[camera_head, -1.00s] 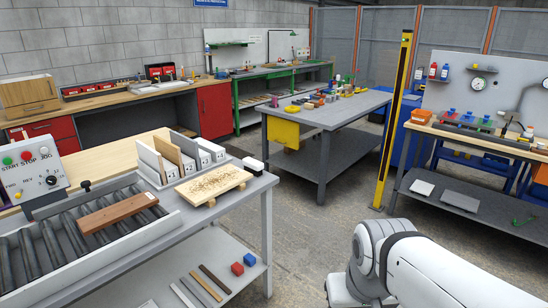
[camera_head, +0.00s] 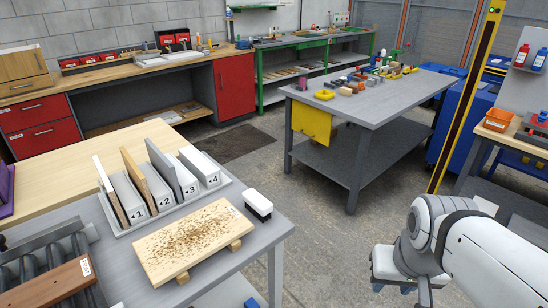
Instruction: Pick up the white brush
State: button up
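The white brush (camera_head: 259,204) has a white top and dark bristles below. It sits at the right edge of the grey table (camera_head: 226,268), just right of a light wooden board (camera_head: 190,240) covered in brown shavings. The brush stands apart from the board. My arm shows at the lower right, well to the right of the brush, with floor between them. My gripper's fingers are not in view.
The board rests on small wooden supports. Behind it a rack (camera_head: 163,215) holds upright boards between numbered blocks. A brown plank (camera_head: 50,285) lies on rollers at lower left. A grey workbench (camera_head: 372,103) with tools and a yellow-black post (camera_head: 467,95) stand behind. The floor between is open.

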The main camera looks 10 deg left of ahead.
aim_at(260, 207)
jog(key=u, duration=0.45)
jog(key=i, duration=0.95)
jog(key=u, duration=0.5)
jog(key=k, duration=0.95)
jog(key=u, duration=0.2)
jog(key=i, duration=0.9)
jog(key=z, duration=0.05)
